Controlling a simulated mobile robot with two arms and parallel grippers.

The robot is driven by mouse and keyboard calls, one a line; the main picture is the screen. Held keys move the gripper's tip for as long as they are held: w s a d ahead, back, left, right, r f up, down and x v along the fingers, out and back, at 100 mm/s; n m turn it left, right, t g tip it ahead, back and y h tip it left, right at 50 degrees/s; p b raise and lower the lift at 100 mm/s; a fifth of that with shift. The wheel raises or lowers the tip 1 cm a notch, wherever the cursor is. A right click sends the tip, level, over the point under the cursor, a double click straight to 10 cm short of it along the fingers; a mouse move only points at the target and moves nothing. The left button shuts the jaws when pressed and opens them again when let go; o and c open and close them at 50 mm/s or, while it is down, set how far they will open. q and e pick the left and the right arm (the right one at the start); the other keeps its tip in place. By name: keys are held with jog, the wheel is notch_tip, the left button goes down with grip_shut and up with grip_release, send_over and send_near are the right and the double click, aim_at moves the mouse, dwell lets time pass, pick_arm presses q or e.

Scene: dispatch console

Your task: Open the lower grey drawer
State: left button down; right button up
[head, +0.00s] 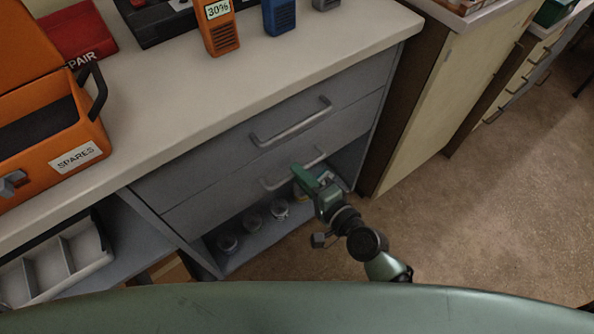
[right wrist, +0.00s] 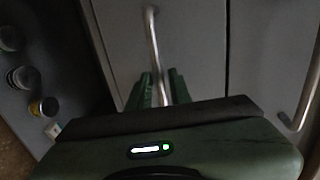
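The lower grey drawer (head: 228,190) is the second front down in the grey unit and looks flush with the upper drawer (head: 222,150). Its bar handle (head: 278,182) is partly hidden by my right gripper (head: 302,176). In the right wrist view the handle (right wrist: 152,38) runs down between the two green fingers of the gripper (right wrist: 161,88). The fingers sit close on both sides of the bar and appear shut on it. The lower drawer front (right wrist: 190,45) fills the middle of that view. My left gripper is out of view.
Below the drawers is an open shelf with several jars (head: 252,221). The upper drawer's handle (head: 292,122) is just above my gripper. The counter (head: 340,50) holds radios and an orange case (head: 45,110). Brown floor (head: 480,220) to the right is clear.

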jog(key=shift+x, duration=0.9)
grip_shut()
dwell(0.8)
